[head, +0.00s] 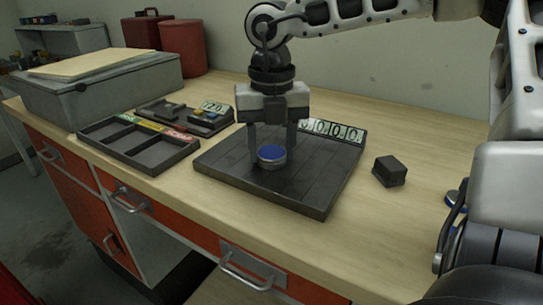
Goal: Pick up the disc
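My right gripper (271,146) points straight down over the board. Its two fingers are spread apart, one at each side of the disc. I cannot tell whether the fingertips touch the rim. My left gripper is not in view.
A dark block (389,171) lies right of the board. Number plates (334,131) stand along the board's back edge. A compartment tray (140,145) and a small parts tray (190,115) lie left. A grey case (100,88) and red bin (182,48) stand behind. The bench's right front is clear.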

